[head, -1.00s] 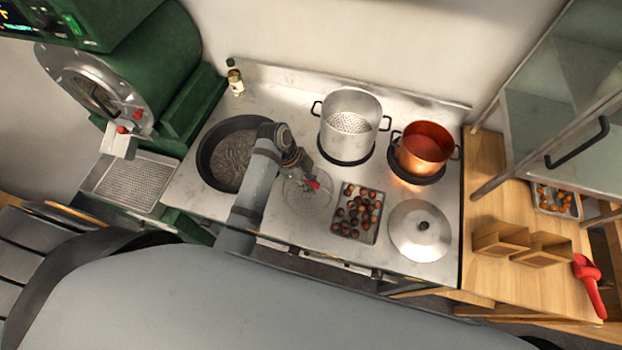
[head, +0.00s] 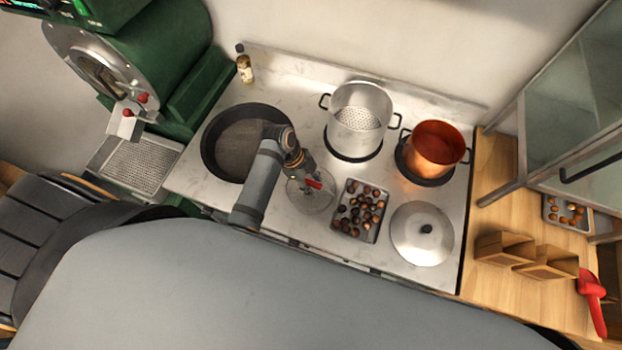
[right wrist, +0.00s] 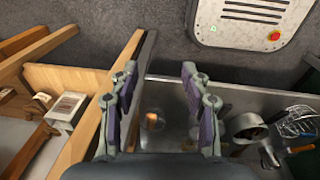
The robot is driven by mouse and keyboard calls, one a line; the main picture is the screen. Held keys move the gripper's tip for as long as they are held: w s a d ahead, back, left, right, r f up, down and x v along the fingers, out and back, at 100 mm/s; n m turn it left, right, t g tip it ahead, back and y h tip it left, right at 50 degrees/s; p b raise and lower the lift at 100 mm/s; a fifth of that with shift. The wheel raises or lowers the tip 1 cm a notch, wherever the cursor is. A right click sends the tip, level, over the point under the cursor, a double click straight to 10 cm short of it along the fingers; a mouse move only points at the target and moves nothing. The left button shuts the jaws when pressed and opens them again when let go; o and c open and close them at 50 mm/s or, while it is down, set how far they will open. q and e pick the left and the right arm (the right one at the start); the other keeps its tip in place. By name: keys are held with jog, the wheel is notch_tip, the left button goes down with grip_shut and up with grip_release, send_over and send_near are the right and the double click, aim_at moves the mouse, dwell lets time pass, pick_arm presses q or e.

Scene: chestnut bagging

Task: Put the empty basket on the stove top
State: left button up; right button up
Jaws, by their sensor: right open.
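In the head view, a round wire-mesh basket (head: 316,204) with nothing seen in it is at the front of the pale stove top (head: 290,110). The arm covers part of the basket. Whether the jaws are shut on it, or whether it touches the surface, I cannot tell. In the right wrist view, my right gripper (right wrist: 160,112) is open, with nothing between its fingers.
A dark round pan (head: 215,165) lies left of the basket. A silver pot (head: 378,97) and a copper pot (head: 437,147) stand behind to the right. A tray of chestnuts (head: 374,237) and a lid (head: 410,250) lie to the right. Open paper-brown boxes (head: 490,248) stand on the wooden counter.

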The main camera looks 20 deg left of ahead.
pick_arm(q)
jog(key=b+v, duration=0.1)
jog(key=v, duration=0.3)
jog(key=shift+s+a+r+b, duration=0.1)
jog(key=shift+a+r+b, duration=0.2)
jog(key=shift+b, duration=0.1)
jog(key=b+v, duration=0.1)
jog(key=v, duration=0.6)
jog(key=shift+r, duration=0.15)
pick_arm(e)
jog(key=f, duration=0.1)
jog(key=w+f, duration=0.1)
jog(key=f, duration=0.1)
jog(key=shift+w, duration=0.1)
pick_arm(q)
jog(key=shift+s, duration=0.1)
